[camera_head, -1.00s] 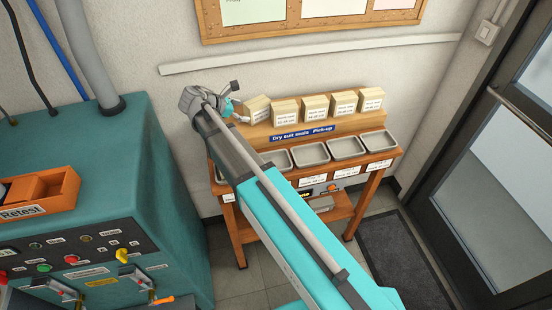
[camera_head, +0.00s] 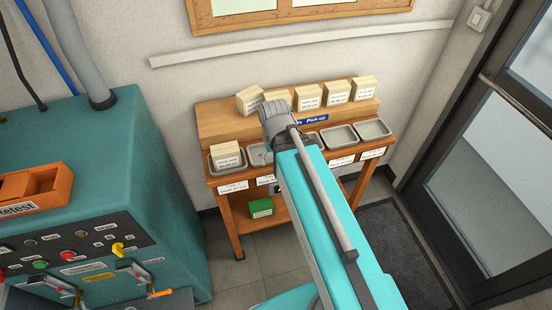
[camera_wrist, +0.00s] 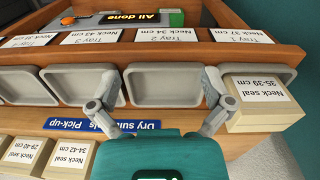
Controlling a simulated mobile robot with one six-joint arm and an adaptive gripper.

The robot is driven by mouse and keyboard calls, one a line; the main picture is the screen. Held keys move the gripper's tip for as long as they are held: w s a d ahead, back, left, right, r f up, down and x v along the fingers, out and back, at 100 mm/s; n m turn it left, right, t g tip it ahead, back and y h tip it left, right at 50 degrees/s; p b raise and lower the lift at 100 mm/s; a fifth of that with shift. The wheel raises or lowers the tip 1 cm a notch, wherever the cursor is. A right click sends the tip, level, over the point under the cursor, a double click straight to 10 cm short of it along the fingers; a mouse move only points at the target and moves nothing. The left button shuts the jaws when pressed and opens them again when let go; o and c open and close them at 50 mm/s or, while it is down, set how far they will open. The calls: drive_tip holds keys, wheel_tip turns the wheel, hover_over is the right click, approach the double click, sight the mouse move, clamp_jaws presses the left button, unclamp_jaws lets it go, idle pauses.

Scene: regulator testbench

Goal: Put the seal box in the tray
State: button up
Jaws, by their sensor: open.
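A cream seal box (camera_head: 226,155), labelled "Neck seal 35-39 cm" in the wrist view (camera_wrist: 258,92), sits upright in the leftmost metal tray, Tray 1 (camera_wrist: 283,74). Other seal boxes (camera_head: 309,96) stand in a row on the raised shelf behind; the leftmost one (camera_head: 249,99) is turned at an angle. My gripper (camera_wrist: 160,92) is open and empty over Tray 2 (camera_wrist: 165,83). Its right finger in the wrist view is beside the boxed tray, close to the box. In the head view my wrist hides the gripper and part of the trays.
More empty trays (camera_head: 338,138) continue to the right along the wooden stand (camera_head: 212,186). A green box (camera_head: 260,207) sits on its lower shelf. A teal machine (camera_head: 111,149) stands left, with an orange "Retest" bin (camera_head: 60,188) on top. A glass door (camera_head: 480,160) is right.

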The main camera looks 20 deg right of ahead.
drive_tip(key=shift+s, duration=0.2)
wheel_tip(320, 180, up, 16)
drive_tip(key=m+p, duration=1.4)
drive_tip(key=p, duration=0.2)
hover_over(250, 93)
drive_tip(key=shift+f, duration=0.1)
wheel_tip(250, 93, down, 9)
drive_tip(key=b, duration=0.8)
drive_tip(key=shift+b, duration=0.4)
drive_tip(key=shift+r, duration=0.2)
drive_tip(key=shift+f, duration=0.1)
